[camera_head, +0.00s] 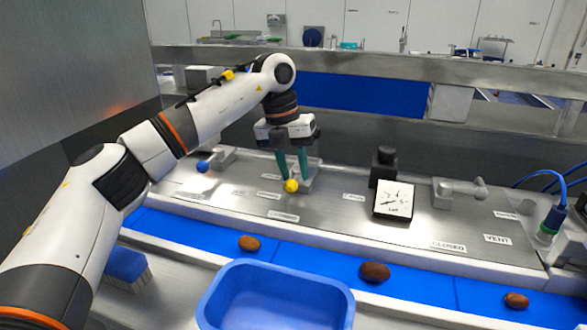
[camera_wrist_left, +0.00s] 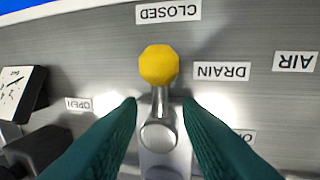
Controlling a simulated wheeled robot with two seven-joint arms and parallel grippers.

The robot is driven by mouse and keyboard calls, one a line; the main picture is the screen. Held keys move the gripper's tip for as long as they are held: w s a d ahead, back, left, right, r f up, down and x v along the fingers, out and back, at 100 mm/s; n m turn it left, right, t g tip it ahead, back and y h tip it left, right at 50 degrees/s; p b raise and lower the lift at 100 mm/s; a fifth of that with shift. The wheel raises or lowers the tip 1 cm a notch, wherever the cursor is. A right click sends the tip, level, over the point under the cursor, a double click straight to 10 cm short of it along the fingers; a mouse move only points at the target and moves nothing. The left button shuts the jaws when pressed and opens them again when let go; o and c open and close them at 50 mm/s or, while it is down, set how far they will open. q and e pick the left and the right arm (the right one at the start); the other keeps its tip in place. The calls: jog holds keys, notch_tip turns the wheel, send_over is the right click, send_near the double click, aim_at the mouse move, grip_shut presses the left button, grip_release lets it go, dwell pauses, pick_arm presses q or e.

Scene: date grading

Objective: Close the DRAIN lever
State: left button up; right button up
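The DRAIN lever is a metal arm with a yellow knob (camera_head: 291,186) on the steel panel; the knob also shows in the left wrist view (camera_wrist_left: 158,65). There the knob points from the pivot towards the CLOSED label (camera_wrist_left: 168,12), with the DRAIN label (camera_wrist_left: 222,71) to its right. My left gripper (camera_head: 294,177) is over the lever with its teal fingers pointing down. In the left wrist view its fingertips (camera_wrist_left: 160,108) are apart, one on each side of the metal arm, with gaps showing. Whether either finger touches is unclear. My right gripper is not in view.
A blue-knobbed lever (camera_head: 202,167) stands to the left and a metal lever (camera_head: 460,188) near VENT to the right. A small sign (camera_head: 394,200) stands between. In front, a blue belt carries dates (camera_head: 374,272), with a blue bin (camera_head: 275,275) nearer.

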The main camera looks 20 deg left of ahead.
pick_arm(q)
jog(key=shift+f, duration=0.2)
jog(key=shift+r, duration=0.25)
notch_tip(320, 180, up, 11)
jog(key=a+b, duration=0.2)
jog(key=shift+a+r, duration=0.2)
dwell(0.3)
